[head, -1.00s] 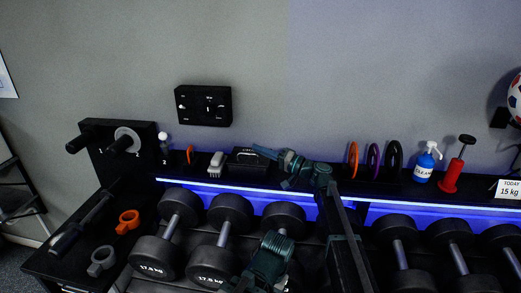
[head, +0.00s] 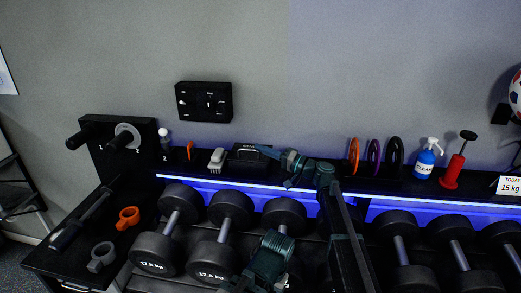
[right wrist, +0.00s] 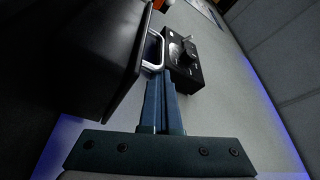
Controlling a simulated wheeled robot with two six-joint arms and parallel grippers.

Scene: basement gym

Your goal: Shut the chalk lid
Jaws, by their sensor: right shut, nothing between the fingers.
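The chalk box (head: 243,158) is a small black box on the shelf behind the dumbbells, left of centre in the head view. In the right wrist view, a black box body (right wrist: 95,50) with a silver handle (right wrist: 154,50) fills the upper left, close to the camera. My right gripper (head: 262,149) is shut and empty at the box's right side. In the right wrist view, its fingertips (right wrist: 160,76) lie at the lower end of the handle; I cannot tell whether they touch. How far the lid stands open is unclear.
A grey brush (head: 217,160) stands left of the box. Upright discs (head: 374,154), a blue spray bottle (head: 426,160) and a red pump (head: 453,171) stand to the right. Dumbbells (head: 231,212) fill the rack in front. A black control panel (head: 204,102) hangs on the wall above.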

